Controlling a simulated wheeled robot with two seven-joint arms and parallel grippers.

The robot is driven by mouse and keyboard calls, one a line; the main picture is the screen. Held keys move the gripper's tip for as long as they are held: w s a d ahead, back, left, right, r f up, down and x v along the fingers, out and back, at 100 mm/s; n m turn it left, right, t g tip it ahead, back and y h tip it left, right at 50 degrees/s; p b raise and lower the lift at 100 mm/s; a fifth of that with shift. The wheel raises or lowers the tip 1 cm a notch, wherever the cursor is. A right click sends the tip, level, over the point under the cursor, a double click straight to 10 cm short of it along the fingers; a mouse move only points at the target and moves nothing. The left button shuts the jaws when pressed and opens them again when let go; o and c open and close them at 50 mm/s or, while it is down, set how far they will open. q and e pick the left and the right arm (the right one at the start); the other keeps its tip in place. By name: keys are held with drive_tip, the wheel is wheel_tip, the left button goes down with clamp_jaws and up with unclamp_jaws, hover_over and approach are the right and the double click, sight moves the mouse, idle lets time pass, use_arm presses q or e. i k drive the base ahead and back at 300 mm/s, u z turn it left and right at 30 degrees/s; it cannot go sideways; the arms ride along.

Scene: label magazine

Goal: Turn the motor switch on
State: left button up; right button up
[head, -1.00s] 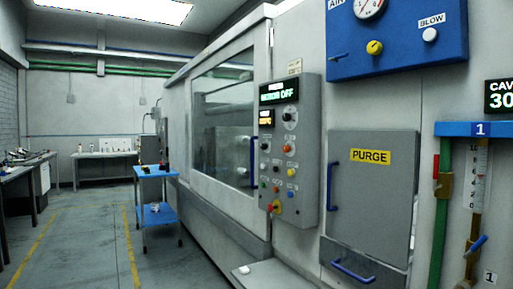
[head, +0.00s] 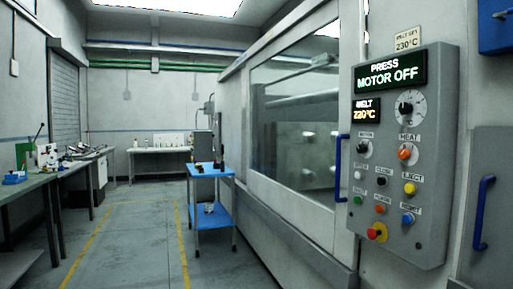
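The grey control panel (head: 428,160) is mounted on the press at the right. Its display (head: 391,72) reads "PRESS MOTOR OFF". A dark rotary knob (head: 363,149) sits at the upper left of the controls, under a small label that seems to read "MOTOR". An orange knob (head: 405,152) labelled "HEAT" is to its right. A larger dial (head: 406,108) is above them. Neither of my grippers is in view, and nothing touches the panel.
A smaller display (head: 367,109) reads "MELT 220°C". Coloured buttons and a red-yellow knob (head: 377,232) are lower on the panel. Blue handles (head: 482,212) flank it. A blue cart (head: 211,207) stands left of the press. Floor between it and the left benches is clear.

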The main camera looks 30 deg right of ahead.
sight(361, 149)
drive_tip(key=i, duration=1.5)
drive_tip(key=z, duration=1.45)
drive_tip(key=i, duration=0.75)
drive_tip(key=z, duration=0.75)
